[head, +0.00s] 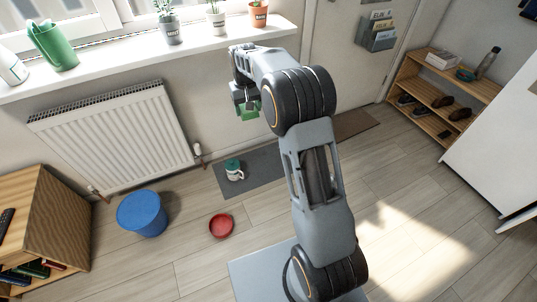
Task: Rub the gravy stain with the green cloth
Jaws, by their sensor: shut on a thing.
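My gripper (245,98) is at the far end of my raised arm, in front of the wall below the windowsill. It is shut on the green cloth (251,114), which shows as a small green patch at the fingers. My arm hides part of the cloth and its surroundings. I cannot make out a gravy stain; it may be hidden or too small to see. I cannot tell whether the cloth touches the wall.
A windowsill (120,62) holds potted plants and a green watering can (55,46). A radiator (115,135) is left. A mug (234,170) stands on a grey mat (262,178). A blue stool (143,213) and red bowl (220,227) are on the floor. A shoe rack (460,88) is right.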

